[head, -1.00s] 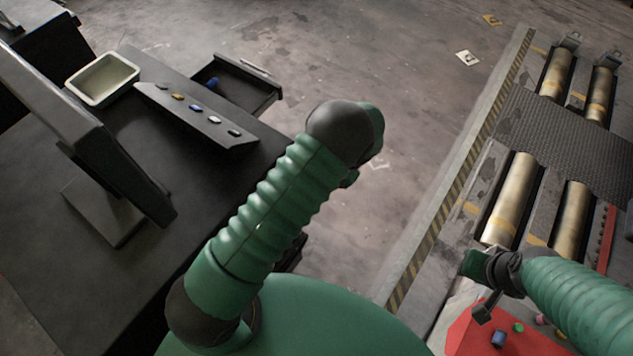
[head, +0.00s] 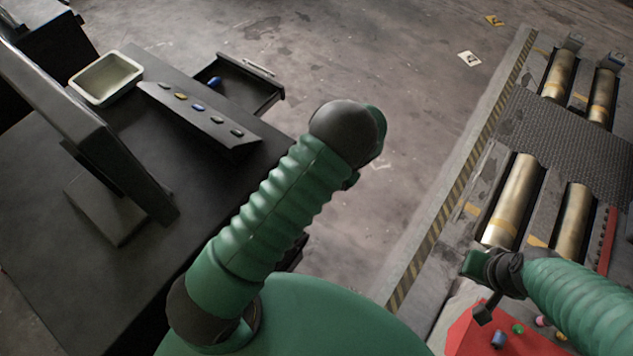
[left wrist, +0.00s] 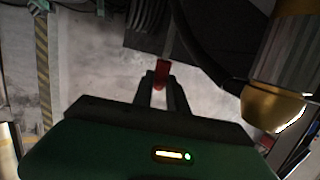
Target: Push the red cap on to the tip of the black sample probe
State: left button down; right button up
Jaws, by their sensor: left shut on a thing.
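My left gripper (left wrist: 162,78) is shut on a small red cap (left wrist: 162,70) in the left wrist view. The cap shows between the fingertips and sticks out a little past them. A thin dark grey bar (left wrist: 168,38) lies beyond the cap in the picture; I cannot tell whether it is the black sample probe or whether the cap touches it. In the head view my left arm covers its own hand.
A black desk carries a pale tray (head: 106,78) and a sloped panel (head: 222,133) with several small coloured pieces. An open drawer (head: 262,97) is beyond. Metal rollers (head: 516,200) lie at the right. A red surface (head: 468,337) holds small coloured pieces. A brass-coloured rounded end (left wrist: 268,108) is close right of my left gripper.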

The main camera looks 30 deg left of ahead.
pick_arm(q)
jog(key=shift+s+r+p, duration=0.1)
jog(key=shift+s+p, duration=0.25)
jog(key=shift+s, duration=0.15)
dwell(0.5)
jog(key=c, duration=1.2)
grip_release()
jog(key=shift+c, duration=0.2)
jog(key=b+v, duration=0.3)
jog(key=v, duration=1.4)
jog(key=shift+s, duration=0.3)
